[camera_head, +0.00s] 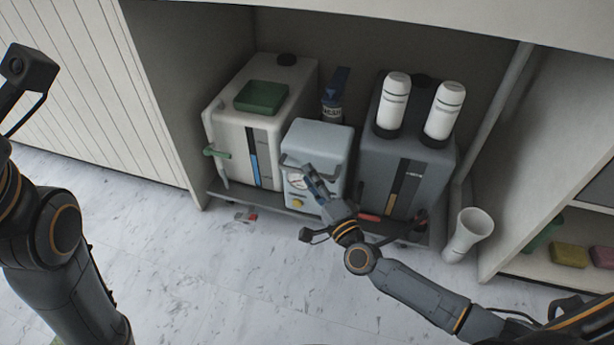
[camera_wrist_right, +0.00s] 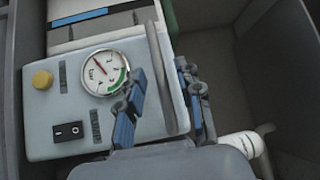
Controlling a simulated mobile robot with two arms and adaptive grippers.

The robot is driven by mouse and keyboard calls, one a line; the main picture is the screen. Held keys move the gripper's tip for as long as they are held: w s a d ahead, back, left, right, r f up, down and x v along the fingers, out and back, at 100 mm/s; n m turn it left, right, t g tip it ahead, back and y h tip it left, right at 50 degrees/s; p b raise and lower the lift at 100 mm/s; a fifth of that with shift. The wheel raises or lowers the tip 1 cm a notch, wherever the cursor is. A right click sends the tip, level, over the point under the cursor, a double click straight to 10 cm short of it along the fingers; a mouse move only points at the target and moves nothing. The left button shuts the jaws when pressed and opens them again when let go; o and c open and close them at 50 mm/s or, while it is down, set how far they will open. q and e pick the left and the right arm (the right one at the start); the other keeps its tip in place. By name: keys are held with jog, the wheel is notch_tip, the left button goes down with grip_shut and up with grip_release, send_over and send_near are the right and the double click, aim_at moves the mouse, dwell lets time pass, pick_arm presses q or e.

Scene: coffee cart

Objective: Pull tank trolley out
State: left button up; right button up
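The tank trolley is a low dark platform (camera_head: 266,203) inside the open bay under the counter. It carries a white tank (camera_head: 226,124), a grey tank (camera_head: 374,160) and a light grey pump box (camera_head: 318,137) between them. My right gripper (camera_head: 314,183) is at the front of the pump box. In the right wrist view the open fingers (camera_wrist_right: 163,104) stand on either side of a grey bar handle (camera_wrist_right: 160,62) on the box, with gaps visible. The box's gauge (camera_wrist_right: 104,72) is beside them. My left arm is at the left edge; its fingers are out of frame.
Two white-topped bottles (camera_head: 441,112) stand on the grey tank, and a green block (camera_head: 261,97) lies on the white tank. A white tube-like vessel (camera_head: 467,236) stands right of the trolley. Side panels bound the bay. The marble floor (camera_head: 215,285) in front is mostly clear.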

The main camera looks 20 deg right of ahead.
jog(key=shift+x, duration=1.2)
grip_shut()
